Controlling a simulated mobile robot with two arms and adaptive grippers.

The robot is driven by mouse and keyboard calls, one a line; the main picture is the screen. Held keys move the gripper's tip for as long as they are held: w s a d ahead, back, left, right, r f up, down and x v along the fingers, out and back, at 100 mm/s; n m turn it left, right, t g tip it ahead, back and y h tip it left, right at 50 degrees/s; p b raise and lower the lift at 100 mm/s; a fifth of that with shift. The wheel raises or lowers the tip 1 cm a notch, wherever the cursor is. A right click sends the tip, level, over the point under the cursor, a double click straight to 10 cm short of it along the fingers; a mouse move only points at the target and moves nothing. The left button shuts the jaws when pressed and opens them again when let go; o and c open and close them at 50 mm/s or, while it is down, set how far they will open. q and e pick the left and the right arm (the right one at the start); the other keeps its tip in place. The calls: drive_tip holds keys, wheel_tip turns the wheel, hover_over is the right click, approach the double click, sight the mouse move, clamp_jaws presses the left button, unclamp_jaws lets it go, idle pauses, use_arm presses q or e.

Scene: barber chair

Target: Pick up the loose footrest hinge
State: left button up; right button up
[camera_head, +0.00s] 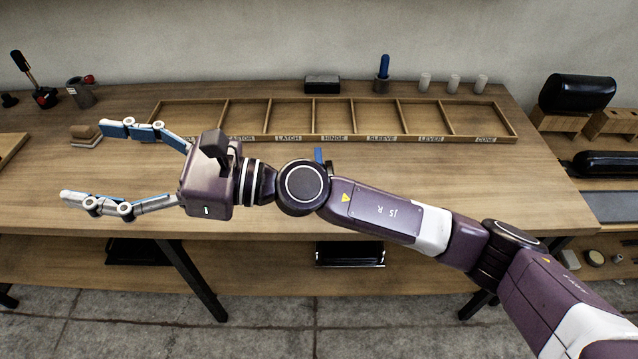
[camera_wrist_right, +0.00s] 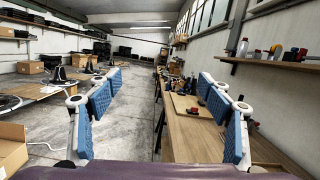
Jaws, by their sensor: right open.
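I cannot make out a footrest hinge for certain in either view. A small blue piece (camera_head: 318,155) shows just behind my right arm on the workbench, mostly hidden, and I cannot tell what it is. My right gripper (camera_head: 87,162) is open and empty over the left part of the bench, its fingers pointing left. In the right wrist view the fingers (camera_wrist_right: 160,82) stand wide apart with nothing between them. A wooden sorting tray (camera_head: 330,139) with labelled compartments, one marked HINGE, lies behind the arm; its compartments look empty. My left gripper is not in view.
The wooden workbench (camera_head: 420,175) is largely clear in front of the tray. A brush-like block (camera_head: 86,138) lies near the upper finger. A dark block (camera_head: 322,85), a blue-handled tool (camera_head: 384,68) and white cylinders (camera_head: 453,84) stand along the back.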

wheel_tip(320, 180, down, 9)
drive_tip(key=s+n+g+h, duration=0.25)
drive_tip(key=n+h, duration=0.25)
drive_tip(key=n, duration=0.3)
drive_tip(key=n+t+h, duration=0.8)
drive_tip(key=n+h, duration=0.1)
drive_tip(key=h, duration=0.6)
approach(319, 164)
drive_tip(key=w+f, duration=0.1)
drive_tip(key=w, duration=0.1)
drive_tip(key=shift+g, duration=0.25)
drive_tip(key=p+x, duration=0.2)
drive_tip(key=x, duration=0.1)
drive_tip(key=s+p+x, duration=0.1)
drive_tip(key=p+x, duration=0.1)
drive_tip(key=x, duration=0.1)
drive_tip(key=shift+w+f, duration=0.1)
drive_tip(key=shift+f, duration=0.5)
drive_tip(key=shift+w+f, duration=0.15)
drive_tip(key=shift+f, duration=0.05)
drive_tip(key=c, duration=1.9)
drive_tip(key=shift+r, duration=0.1)
clamp_jaws()
